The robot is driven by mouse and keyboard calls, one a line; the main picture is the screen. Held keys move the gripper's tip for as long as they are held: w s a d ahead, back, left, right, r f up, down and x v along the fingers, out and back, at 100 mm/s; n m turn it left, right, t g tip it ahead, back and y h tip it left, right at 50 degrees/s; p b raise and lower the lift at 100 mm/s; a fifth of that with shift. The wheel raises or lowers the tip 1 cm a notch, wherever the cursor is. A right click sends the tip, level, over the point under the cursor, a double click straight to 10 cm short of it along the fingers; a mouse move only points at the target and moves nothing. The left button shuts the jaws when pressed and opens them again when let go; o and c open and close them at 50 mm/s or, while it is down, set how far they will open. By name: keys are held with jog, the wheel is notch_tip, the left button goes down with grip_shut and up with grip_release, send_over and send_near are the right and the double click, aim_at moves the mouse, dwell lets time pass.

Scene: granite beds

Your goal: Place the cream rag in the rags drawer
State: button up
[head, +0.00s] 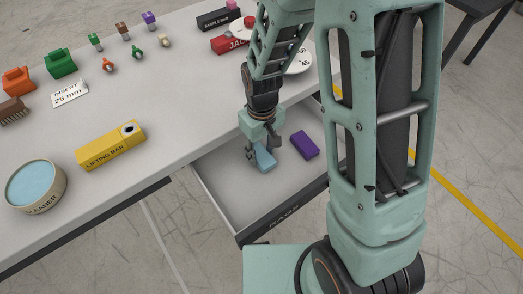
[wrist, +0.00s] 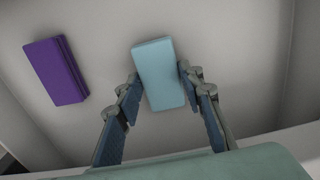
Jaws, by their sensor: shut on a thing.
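The drawer (head: 222,182) is pulled open below the table; its front carries lettering that seems to read RAGS. My gripper (head: 263,149) reaches down into the drawer, shut on a light blue folded rag (head: 264,160). In the wrist view the light blue rag (wrist: 160,78) sits between the two fingers, low over or on the drawer floor; I cannot tell whether it touches. A purple folded rag (head: 305,145) lies flat in the drawer to the right, and it shows at left in the wrist view (wrist: 56,72). I see no cream rag.
On the table stand a yellow lifting bar box (head: 112,146), a round cleaner tin (head: 35,186), an insert card (head: 70,93), orange and green blocks, small coloured pegs, a red box (head: 229,43) and a white dial (head: 299,61). The drawer floor left of the gripper is clear.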

aim_at(262, 155)
jog(key=shift+f, duration=0.2)
jog(key=o, duration=1.3)
jog(key=shift+r, duration=0.1)
jog(key=shift+c, duration=0.2)
notch_tip(262, 155, up, 12)
jog(key=p, duration=0.2)
jog(key=shift+r+p, duration=0.2)
jog(key=shift+p, duration=0.15)
